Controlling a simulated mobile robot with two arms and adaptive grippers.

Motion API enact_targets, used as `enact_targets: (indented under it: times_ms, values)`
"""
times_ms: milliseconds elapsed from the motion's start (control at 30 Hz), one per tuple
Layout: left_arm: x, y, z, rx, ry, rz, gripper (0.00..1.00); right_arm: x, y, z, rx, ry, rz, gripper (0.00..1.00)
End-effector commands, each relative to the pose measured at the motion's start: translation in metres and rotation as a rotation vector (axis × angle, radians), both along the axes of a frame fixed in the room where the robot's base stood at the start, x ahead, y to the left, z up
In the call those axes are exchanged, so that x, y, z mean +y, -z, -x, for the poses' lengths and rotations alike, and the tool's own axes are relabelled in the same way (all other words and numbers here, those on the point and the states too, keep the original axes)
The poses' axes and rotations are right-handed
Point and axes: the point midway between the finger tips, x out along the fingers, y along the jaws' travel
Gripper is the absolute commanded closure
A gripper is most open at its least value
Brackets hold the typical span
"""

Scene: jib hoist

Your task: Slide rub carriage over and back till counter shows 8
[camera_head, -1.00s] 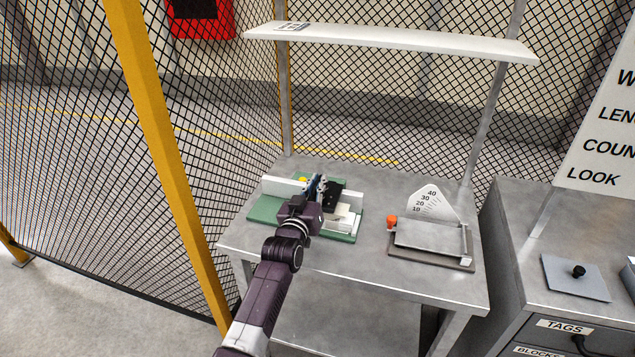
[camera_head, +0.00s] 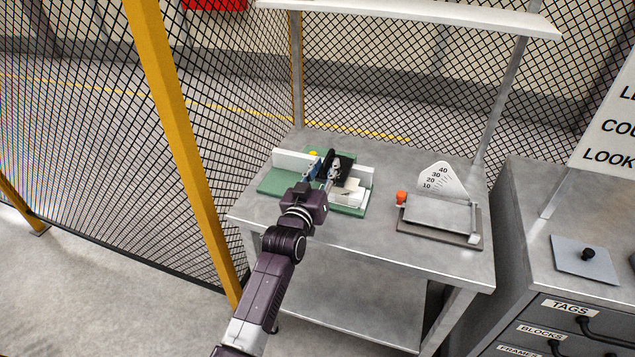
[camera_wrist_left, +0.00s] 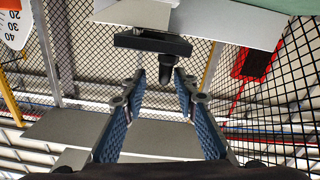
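The rub tester stands on the bench with a green base (camera_head: 275,184), white rails (camera_head: 292,160) and a black carriage part (camera_head: 346,160). A pale block (camera_head: 349,192) sits at its right front. I cannot make out a counter reading. My left gripper (camera_head: 324,168) is over the tester, close to the black part, and covers some of it. In the left wrist view my left gripper (camera_wrist_left: 158,80) has its blue-padded fingers apart. A dark peg (camera_wrist_left: 154,69) under a black bar (camera_wrist_left: 152,43) shows between or just beyond the fingertips; contact is not visible. My right gripper is out of view.
A second device with a dial plate (camera_head: 442,181) and orange knob (camera_head: 401,198) stands right on the bench (camera_head: 375,245). A grey cabinet (camera_head: 520,220) stands further right. A yellow post (camera_head: 170,110) and mesh fence are at left. A shelf (camera_head: 420,18) hangs above.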

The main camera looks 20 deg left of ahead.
Motion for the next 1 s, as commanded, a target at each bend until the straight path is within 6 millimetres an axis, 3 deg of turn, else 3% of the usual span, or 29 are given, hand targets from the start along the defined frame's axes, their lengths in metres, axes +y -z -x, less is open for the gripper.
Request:
enact_targets:
  times_ms: [200, 400, 867, 1000]
  values:
    - [0.000, 0.001, 0.041, 0.001, 0.001, 0.000, 0.73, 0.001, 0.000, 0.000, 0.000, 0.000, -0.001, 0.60]
    - [0.001, 0.001, 0.064, 0.002, 0.001, 0.000, 0.73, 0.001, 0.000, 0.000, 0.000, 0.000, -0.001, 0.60]
    - [0.002, 0.000, 0.071, 0.001, 0.001, 0.000, 0.73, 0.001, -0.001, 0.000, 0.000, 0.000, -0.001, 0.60]
    - [0.018, -0.003, 0.080, 0.006, -0.025, 0.006, 0.73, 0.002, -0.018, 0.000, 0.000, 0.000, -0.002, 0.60]
